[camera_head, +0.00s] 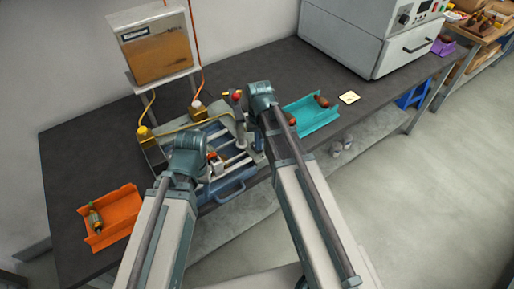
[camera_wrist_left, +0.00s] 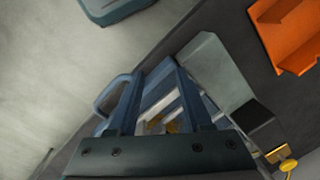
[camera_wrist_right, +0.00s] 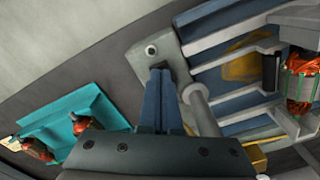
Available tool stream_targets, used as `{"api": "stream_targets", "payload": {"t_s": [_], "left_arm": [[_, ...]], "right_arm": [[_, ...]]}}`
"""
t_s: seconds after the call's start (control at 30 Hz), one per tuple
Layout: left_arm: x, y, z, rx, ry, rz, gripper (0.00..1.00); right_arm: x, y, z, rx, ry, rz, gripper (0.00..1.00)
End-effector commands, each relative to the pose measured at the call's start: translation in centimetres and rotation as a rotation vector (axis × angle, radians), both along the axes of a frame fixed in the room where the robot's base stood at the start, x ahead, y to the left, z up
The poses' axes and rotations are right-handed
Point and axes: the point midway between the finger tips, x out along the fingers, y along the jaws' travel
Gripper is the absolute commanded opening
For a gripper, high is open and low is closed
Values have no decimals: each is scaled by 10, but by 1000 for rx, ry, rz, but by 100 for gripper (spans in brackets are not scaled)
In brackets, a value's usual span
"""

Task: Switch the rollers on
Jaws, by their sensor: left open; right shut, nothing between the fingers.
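My left gripper (camera_wrist_left: 158,75) is open and empty above the machine's front by the blue handle (camera_wrist_left: 112,98). In the head view, my arms hide part of the machine; a red knob (camera_head: 237,96) shows behind it.
An armature with copper windings (camera_wrist_right: 302,75) sits in the machine. An orange tray (camera_head: 119,212) lies left, a teal tray (camera_head: 312,122) with brown-red parts right. A box on a stand (camera_head: 155,45) and a large grey cabinet (camera_head: 370,35) stand behind. Bare bench lies left.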

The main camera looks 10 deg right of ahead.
Motion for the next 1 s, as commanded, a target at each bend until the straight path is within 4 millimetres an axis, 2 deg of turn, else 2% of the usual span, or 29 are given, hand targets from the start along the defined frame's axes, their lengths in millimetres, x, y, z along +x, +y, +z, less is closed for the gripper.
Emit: {"api": "stream_targets", "payload": {"t_s": [0.6, 0.77, 1.0], "left_arm": [[0, 0, -10, 0, 0, 0, 50], [0, 0, -6, 0, 0, 0, 50], [0, 0, 11, 0, 0, 0, 50]], "right_arm": [[0, 0, -10, 0, 0, 0, 0], [0, 0, -6, 0, 0, 0, 0], [0, 0, 11, 0, 0, 0, 0]]}}
